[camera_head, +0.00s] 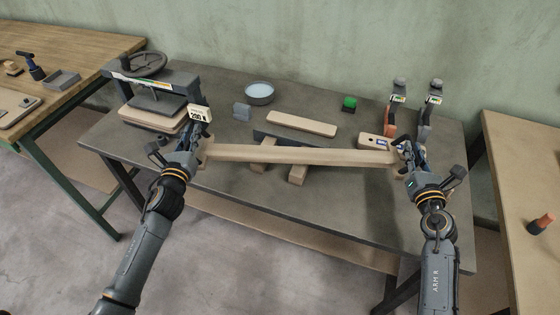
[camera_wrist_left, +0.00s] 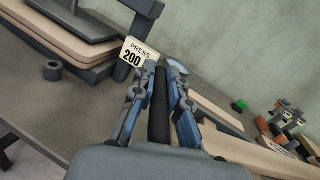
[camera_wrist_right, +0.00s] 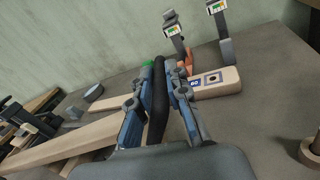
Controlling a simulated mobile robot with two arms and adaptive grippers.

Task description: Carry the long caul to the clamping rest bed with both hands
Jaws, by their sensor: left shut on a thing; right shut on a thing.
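The long caul (camera_head: 300,154) is a pale straight wooden bar, held crosswise over the front half of the grey table. My left gripper (camera_head: 203,150) is shut on its left end and my right gripper (camera_head: 400,157) on its right end. The caul looks nearly level. It also shows in the left wrist view (camera_wrist_left: 240,150) and the right wrist view (camera_wrist_right: 75,140). Behind and below it are a dark bar (camera_head: 288,137) and two wooden blocks (camera_head: 297,174), seemingly the rest bed. The caul hides part of them, and I cannot tell the gap between.
A press (camera_head: 160,82) with a "PRESS 200" tag (camera_wrist_left: 139,52) stands close to my left gripper. A short board (camera_head: 302,122), a bowl (camera_head: 259,93) and a green item (camera_head: 349,103) lie behind. Clamps (camera_head: 398,100) and a labelled wooden block (camera_wrist_right: 220,82) are near my right gripper.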

